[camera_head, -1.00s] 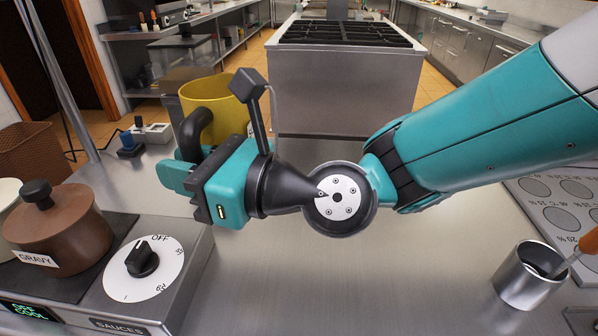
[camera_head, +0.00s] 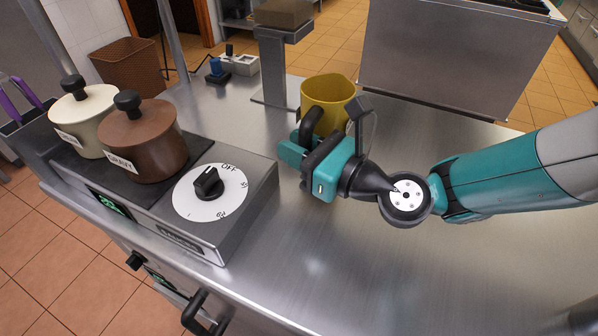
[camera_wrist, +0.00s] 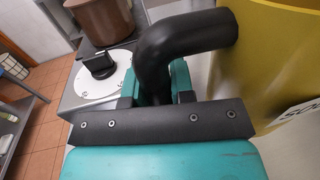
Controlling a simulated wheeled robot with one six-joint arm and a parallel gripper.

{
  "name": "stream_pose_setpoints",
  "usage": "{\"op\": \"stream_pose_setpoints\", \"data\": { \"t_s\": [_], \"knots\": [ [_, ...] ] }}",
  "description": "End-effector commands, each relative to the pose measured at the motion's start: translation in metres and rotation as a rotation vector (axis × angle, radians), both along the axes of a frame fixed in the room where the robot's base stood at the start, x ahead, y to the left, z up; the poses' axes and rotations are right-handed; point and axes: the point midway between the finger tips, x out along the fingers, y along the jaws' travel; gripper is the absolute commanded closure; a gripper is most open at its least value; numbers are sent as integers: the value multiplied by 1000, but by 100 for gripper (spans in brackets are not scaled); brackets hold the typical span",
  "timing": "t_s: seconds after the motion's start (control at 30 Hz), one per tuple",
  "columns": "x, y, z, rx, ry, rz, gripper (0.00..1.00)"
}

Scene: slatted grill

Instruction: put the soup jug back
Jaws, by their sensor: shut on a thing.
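The soup jug (camera_head: 330,97) is yellow with a black handle and is upright at the far side of the steel counter. My gripper (camera_head: 303,146) is shut on its black handle. In the wrist view the handle (camera_wrist: 180,45) passes between my teal fingers, and the yellow jug wall (camera_wrist: 268,60) fills the right side with part of a white label. The jug's base is partly hidden behind my gripper, so I cannot tell whether it touches the counter.
A sauce warmer (camera_head: 225,225) with a white dial, a brown gravy pot (camera_head: 150,145) and a cream pot (camera_head: 88,112) is to the left. A steel stand (camera_head: 272,75) is behind the jug. The counter's front middle (camera_head: 330,260) is clear.

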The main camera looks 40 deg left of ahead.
Motion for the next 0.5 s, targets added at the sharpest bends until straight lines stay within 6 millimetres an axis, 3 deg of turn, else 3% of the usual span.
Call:
{"op": "stream_pose_setpoints", "data": {
  "t_s": [0.5],
  "knots": [
    [1, -1, -57, 4, -1, -2, 100]
  ]
}}
